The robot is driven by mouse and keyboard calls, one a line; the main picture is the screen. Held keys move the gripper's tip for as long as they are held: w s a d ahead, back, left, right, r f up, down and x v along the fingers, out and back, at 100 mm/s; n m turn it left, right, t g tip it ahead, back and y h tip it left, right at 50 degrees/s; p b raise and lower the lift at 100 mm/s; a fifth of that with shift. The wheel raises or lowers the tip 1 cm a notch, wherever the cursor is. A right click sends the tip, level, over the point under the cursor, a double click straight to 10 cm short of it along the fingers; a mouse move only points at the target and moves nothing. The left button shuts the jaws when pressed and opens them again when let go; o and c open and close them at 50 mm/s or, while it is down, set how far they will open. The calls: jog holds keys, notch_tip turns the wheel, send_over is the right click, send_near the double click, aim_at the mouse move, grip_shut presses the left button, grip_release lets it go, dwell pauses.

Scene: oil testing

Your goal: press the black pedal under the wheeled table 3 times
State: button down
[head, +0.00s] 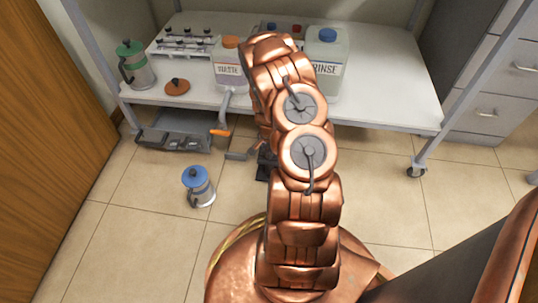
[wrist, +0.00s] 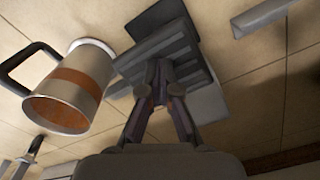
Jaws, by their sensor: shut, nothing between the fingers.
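The wheeled table (head: 395,95) stands ahead, its white lower shelf low over the tiled floor. In the wrist view a dark, ribbed block that looks like the pedal (wrist: 152,47) lies just beyond my fingertips. My gripper (wrist: 155,88) is shut and empty, its fingertips overlapping the near part of the block in the picture. I cannot tell whether they touch it. In the head view my arm hides the gripper. A small dark piece (head: 262,173) shows beside my arm; I cannot tell whether it is pedal or gripper.
A metal mug (wrist: 75,85) is close left of my fingers. A blue-lidded canister (head: 199,187) stands on the floor. A grey tray (head: 180,143) lies under the table's left side. Bottles and a green-lidded canister (head: 134,65) stand on the shelf. Floor to the right is clear.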

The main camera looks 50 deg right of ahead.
jog(key=shift+f, duration=1.1)
jog(key=shift+r, duration=0.2)
jog(key=shift+r+p, duration=0.4)
jog(key=shift+r, duration=1.05)
notch_tip(320, 180, up, 7)
jog(key=p, duration=0.3)
